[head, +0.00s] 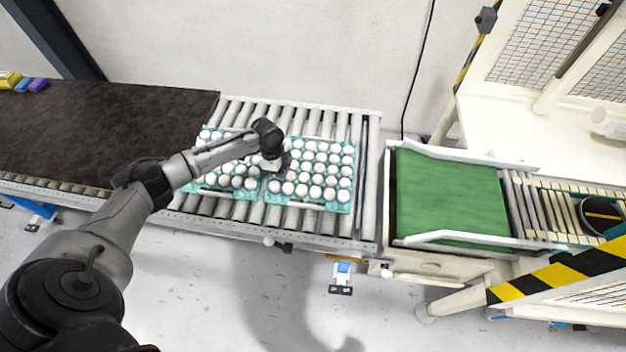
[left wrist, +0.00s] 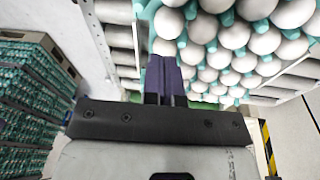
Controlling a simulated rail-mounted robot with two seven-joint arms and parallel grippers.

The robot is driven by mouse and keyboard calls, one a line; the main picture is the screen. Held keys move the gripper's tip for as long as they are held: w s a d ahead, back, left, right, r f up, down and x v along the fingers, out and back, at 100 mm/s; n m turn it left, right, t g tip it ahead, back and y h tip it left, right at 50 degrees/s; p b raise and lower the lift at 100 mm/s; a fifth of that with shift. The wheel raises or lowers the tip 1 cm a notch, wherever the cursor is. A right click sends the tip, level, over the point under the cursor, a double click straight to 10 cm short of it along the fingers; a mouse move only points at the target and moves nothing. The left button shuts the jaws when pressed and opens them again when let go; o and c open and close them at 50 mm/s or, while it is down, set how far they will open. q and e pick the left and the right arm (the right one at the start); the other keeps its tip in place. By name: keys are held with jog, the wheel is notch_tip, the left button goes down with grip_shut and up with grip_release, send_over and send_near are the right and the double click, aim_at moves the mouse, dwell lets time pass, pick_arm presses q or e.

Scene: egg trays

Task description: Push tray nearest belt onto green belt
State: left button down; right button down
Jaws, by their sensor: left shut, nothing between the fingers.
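Two teal egg trays full of white eggs sit side by side on the roller conveyor. The tray nearest the belt (head: 310,203) is the right one; the other tray (head: 208,191) is to its left, partly hidden by my left arm. The green belt (head: 450,195) lies further right, past the end of the rollers. My left gripper (head: 274,166) is over the place where the two trays meet. In the left wrist view its dark fingers (left wrist: 163,78) are together with nothing between them, close beside eggs in a tray. My right gripper is not seen.
The roller conveyor (head: 370,150) has a short bare stretch right of the trays, then a gap before the belt. White guide rails (head: 460,240) flank the belt. A dark mat (head: 90,130) lies left. Stacked egg trays (left wrist: 30,100) show in the left wrist view.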

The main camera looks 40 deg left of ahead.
pick_arm(q)
jog(key=w+a+r+n+t+b, duration=0.1)
jog(key=w+a+r+b, duration=0.1)
jog(key=a, duration=0.5)
jog(key=w+a+r+b, duration=0.1)
jog(key=a+r, duration=0.1)
jog(key=a, duration=0.4)
jog(key=b+x, duration=0.3)
jog(key=a+b+x, duration=0.1)
jog(key=b+x, duration=0.2)
jog(key=x, duration=0.1)
jog(key=s+a+b+x, duration=0.1)
jog(key=b+x, duration=0.2)
jog(key=x, duration=0.1)
jog(key=shift+f, duration=0.25)
jog(key=shift+f+b, duration=0.3)
jog(key=shift+f, duration=0.15)
jog(key=shift+w+d, duration=0.1)
